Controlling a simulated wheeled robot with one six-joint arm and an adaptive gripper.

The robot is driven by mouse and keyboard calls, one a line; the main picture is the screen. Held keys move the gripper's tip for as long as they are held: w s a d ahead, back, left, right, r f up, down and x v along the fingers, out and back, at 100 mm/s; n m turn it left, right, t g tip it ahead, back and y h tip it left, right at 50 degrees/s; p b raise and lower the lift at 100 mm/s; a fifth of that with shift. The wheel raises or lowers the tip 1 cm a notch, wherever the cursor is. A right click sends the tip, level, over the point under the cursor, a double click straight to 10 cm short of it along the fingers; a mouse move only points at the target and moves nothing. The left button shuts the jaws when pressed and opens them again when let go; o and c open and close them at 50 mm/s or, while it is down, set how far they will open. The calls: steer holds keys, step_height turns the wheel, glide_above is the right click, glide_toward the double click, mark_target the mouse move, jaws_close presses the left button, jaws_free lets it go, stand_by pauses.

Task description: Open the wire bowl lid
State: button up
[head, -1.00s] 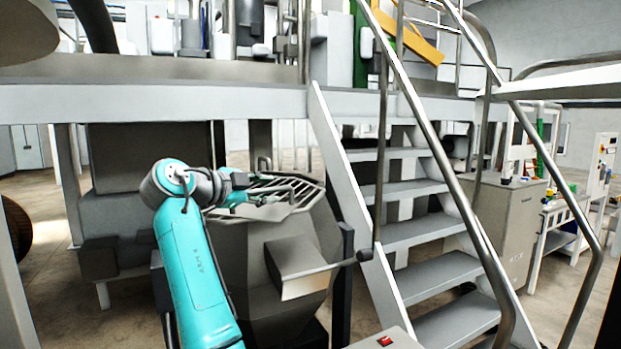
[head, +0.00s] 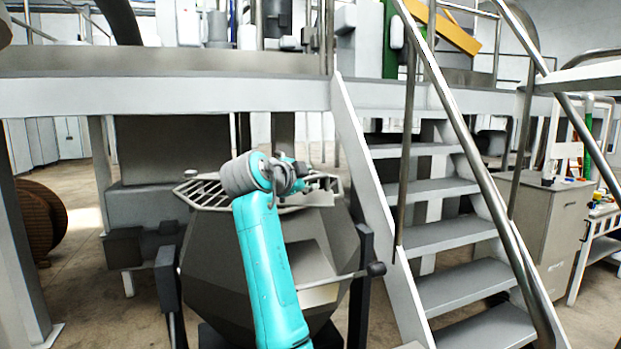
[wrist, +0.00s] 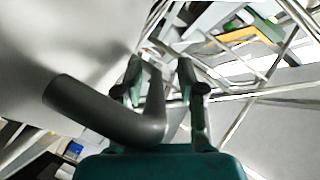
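The wire bowl lid (head: 207,193) is a pale metal grate lying roughly flat over the top of the grey faceted bowl (head: 212,262) in the head view. My teal arm covers its middle. My gripper (head: 298,172) is over the lid's far right part and mostly hidden behind my wrist in the head view. In the wrist view my gripper (wrist: 160,70) has its two fingers apart. A bent grey bar (wrist: 85,108), likely the lid's handle, passes between them, with a visible gap to the right finger.
A metal stair (head: 430,190) with handrails stands close right of the bowl. A platform edge (head: 170,97) runs behind and above. A lever with a dark knob (head: 376,268) sticks out at the bowl's right. Floor is open at the left.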

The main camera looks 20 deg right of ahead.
steer(key=shift+f, duration=0.1)
stand_by(0.3)
steer(key=v, duration=1.2)
steer(key=shift+a, duration=0.2)
stand_by(0.9)
